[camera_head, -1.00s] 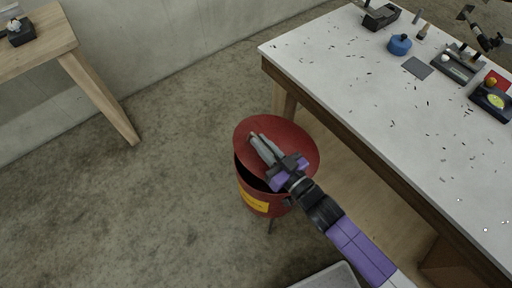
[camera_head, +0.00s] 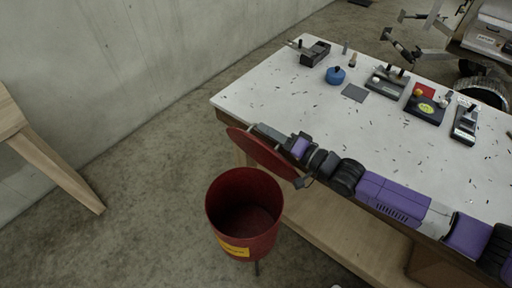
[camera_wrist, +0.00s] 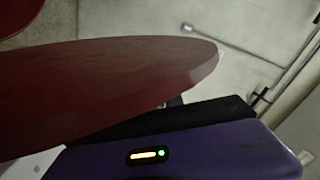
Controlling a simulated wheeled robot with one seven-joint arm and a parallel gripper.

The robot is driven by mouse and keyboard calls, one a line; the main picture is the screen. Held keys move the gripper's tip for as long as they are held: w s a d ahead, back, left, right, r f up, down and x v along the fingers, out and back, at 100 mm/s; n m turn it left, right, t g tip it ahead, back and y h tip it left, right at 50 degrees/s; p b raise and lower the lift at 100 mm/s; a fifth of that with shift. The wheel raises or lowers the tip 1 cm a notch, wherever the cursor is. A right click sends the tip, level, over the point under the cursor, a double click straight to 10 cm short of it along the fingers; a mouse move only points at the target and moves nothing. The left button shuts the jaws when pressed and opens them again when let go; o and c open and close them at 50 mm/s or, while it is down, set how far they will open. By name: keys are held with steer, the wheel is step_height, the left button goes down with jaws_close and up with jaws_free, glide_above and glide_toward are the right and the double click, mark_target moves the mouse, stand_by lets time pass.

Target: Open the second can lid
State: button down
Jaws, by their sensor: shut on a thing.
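The red can (camera_head: 233,245) stands on the floor beside the workbench, with a yellow label on its front. Its round mouth is uncovered and the dark inside shows. The red lid (camera_head: 262,155) is tilted up steeply above the can's right and far side, seen nearly edge-on. My gripper (camera_head: 268,132) is at the lid's upper edge, on the bench side, and is shut on the lid; its fingertips are partly hidden. In the wrist view the lid (camera_wrist: 110,85) fills the left and middle, close to my purple gripper body.
The white-topped workbench (camera_head: 290,90) lies right behind the lid and under my arm. On it are a blue round container (camera_head: 335,75), a grey plate (camera_head: 354,92) and several small tools. A wooden table (camera_head: 50,165) stands at left. Floor left of the can is free.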

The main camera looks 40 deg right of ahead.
steer(key=shift+w+d+f+m+b, duration=0.1)
steer(key=shift+w+d+m+b, duration=0.2)
steer(key=shift+d, duration=0.4)
steer(key=shift+w+d+r+m+b, duration=0.15)
steer(key=shift+d+m, duration=0.2)
steer(key=shift+d, duration=0.3)
steer(key=shift+w+d+f+m+b, duration=0.1)
steer(key=shift+d+f+m+b, duration=0.2)
steer(key=shift+d, duration=0.4)
steer(key=shift+r, duration=0.1)
steer(key=c, duration=1.5)
jaws_free()
steer(key=shift+s+r, duration=0.1)
steer(key=b+v, duration=0.1)
steer(key=v, duration=0.6)
steer(key=shift+s+d, duration=0.1)
steer(key=shift+s, duration=0.2)
